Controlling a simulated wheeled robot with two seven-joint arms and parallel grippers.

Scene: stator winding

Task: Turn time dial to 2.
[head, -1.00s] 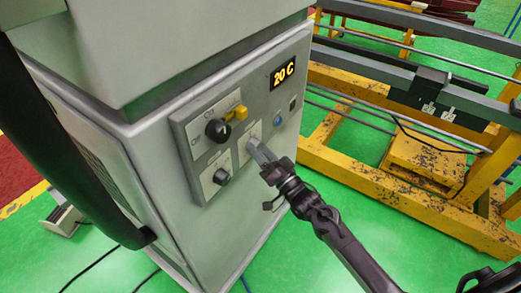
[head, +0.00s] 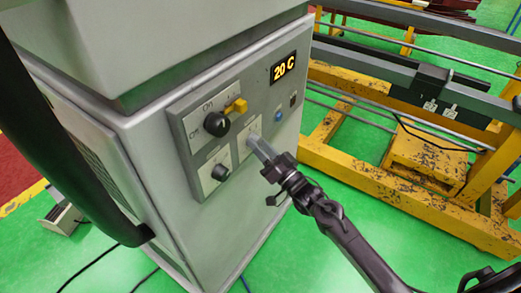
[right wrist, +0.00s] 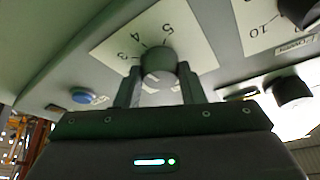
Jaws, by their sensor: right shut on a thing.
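The time dial (right wrist: 158,68) is a dark round knob on a white scale plate with numbers, of which 3 and 5 are readable in the right wrist view. My right gripper (right wrist: 158,90) has one finger on each side of the knob and is shut on it. I cannot tell which number the dial points to. In the head view my right gripper (head: 257,146) reaches the lower right plate of the control panel (head: 187,140) and hides most of the dial. My left gripper is not in view.
The grey cabinet (head: 130,100) carries a large black switch (head: 216,124), a yellow lever (head: 237,106), another black knob (head: 221,172), a blue button (head: 278,116) and a display reading 20 C (head: 284,67). A yellow frame (head: 360,185) stands to the right on green floor.

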